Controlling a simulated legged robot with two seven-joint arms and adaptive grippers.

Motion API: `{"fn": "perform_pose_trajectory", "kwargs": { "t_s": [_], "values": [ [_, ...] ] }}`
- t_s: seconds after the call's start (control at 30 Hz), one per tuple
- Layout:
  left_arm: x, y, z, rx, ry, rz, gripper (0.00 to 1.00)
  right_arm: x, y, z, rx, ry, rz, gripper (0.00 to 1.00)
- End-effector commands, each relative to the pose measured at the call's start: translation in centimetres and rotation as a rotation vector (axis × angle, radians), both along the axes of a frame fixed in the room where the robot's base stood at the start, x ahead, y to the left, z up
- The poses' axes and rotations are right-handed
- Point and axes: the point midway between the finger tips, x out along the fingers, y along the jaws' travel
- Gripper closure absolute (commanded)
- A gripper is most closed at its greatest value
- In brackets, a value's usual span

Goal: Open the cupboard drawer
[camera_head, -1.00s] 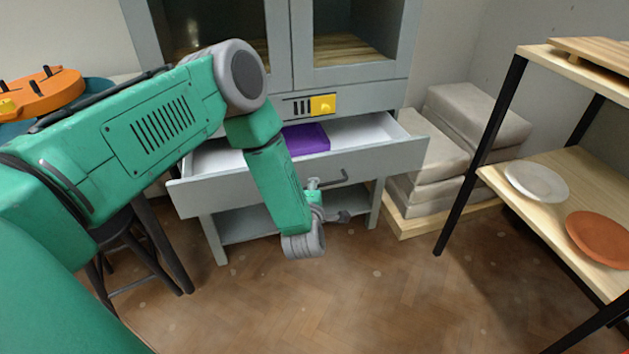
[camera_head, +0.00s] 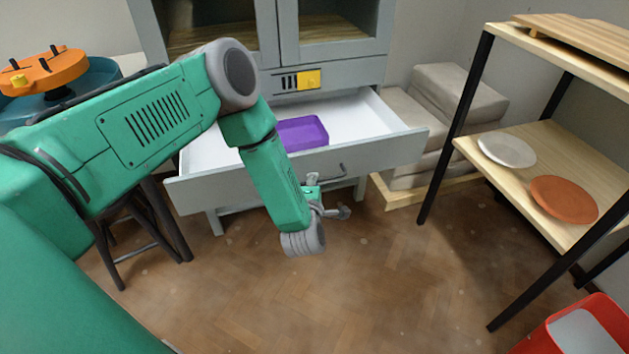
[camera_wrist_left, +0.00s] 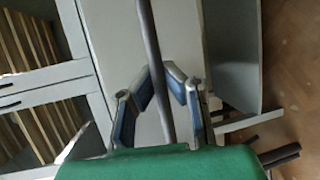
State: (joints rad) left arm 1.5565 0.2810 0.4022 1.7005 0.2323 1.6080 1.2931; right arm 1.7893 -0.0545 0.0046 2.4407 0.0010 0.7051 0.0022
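The grey cupboard drawer (camera_head: 385,155) is pulled well out, and its white inside shows. A purple tray (camera_head: 303,132) lies in it. My left gripper (camera_head: 313,181) is at the drawer front, low in the middle. The dark bar handle (camera_head: 344,170) shows partly beside it. In the left wrist view the handle (camera_wrist_left: 150,40) runs between the two blue-padded fingers of my left gripper (camera_wrist_left: 160,72), which are closed in around it. My left arm hides part of the drawer front. My right gripper is not in view.
The cupboard (camera_head: 235,85) has glass doors above and a yellow block (camera_head: 307,80) on its front. A black-framed shelf (camera_head: 465,110) with plates stands right. Stacked grey bags (camera_head: 460,95) lie behind it. A red bin (camera_head: 590,325) is bottom right. Floor before the drawer is clear.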

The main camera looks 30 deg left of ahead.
Motion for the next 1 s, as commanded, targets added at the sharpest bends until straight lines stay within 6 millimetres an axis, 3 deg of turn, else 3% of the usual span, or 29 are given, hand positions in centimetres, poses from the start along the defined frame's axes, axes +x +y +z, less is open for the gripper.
{"fn": "perform_pose_trajectory", "kwargs": {
  "t_s": [0.13,0.17,0.23,0.67,1.0],
  "values": [
    [-0.2,0.0,-0.2,0.003,0.008,0.001,1.0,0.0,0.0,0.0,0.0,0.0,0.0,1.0],
    [-0.2,-0.1,-0.2,0.004,0.009,0.001,0.94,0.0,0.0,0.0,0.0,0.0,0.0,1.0],
    [-0.2,-0.1,-0.2,0.004,0.009,0.001,0.69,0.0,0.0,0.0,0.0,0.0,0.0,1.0],
    [-0.9,-0.5,0.1,0.002,0.005,0.0,0.69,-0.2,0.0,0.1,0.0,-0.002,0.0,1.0],
    [-6.7,-3.5,1.2,0.001,0.008,-0.002,0.69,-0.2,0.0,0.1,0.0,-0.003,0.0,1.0]
  ]
}}
